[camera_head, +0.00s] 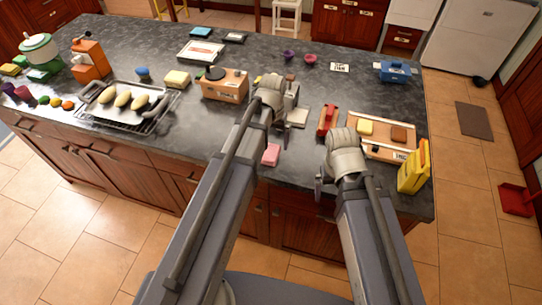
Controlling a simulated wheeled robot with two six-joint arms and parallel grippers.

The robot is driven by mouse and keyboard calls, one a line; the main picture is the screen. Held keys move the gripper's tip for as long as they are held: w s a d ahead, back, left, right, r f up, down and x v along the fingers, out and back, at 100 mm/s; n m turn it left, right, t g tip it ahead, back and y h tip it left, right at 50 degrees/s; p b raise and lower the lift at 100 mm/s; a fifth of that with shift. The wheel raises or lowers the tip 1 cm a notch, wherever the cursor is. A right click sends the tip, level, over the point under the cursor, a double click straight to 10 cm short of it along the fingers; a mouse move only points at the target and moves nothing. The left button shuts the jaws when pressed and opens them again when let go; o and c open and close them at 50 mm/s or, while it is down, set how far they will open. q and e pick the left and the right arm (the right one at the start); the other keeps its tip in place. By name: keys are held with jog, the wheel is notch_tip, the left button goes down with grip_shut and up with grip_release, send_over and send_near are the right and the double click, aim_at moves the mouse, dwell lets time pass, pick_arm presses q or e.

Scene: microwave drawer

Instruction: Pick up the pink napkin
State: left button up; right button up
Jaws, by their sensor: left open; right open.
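A small pink block-like item (271,154), which looks like the folded pink napkin, lies near the front edge of the dark counter. My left gripper (287,112) is open, above the counter behind the napkin and slightly to its right. My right gripper (321,184) is open, near the counter's front edge, to the right of the napkin and apart from it. Nothing shows between the fingers of either gripper, though the arm links partly hide them.
A wooden box (222,90) stands left of my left gripper. A tray (392,150) with blocks and a yellow box (414,168) stand at the right. A red item (327,119) lies between the arms. A wire rack (110,114) holds several yellow items.

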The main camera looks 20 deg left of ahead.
aim_at(271, 151)
pick_arm(q)
jog(key=shift+w+a+f+b, duration=0.1)
jog(key=shift+a+f+b, duration=0.05)
jog(key=shift+f+b, duration=1.2)
jog(key=shift+a+f+b, duration=0.1)
jog(key=shift+f+b, duration=1.2)
jog(key=shift+b, duration=0.05)
jog(key=shift+r, duration=0.1)
jog(key=shift+c, duration=0.2)
jog(key=c, duration=1.5)
notch_tip(271, 151, up, 10)
jog(key=p, duration=1)
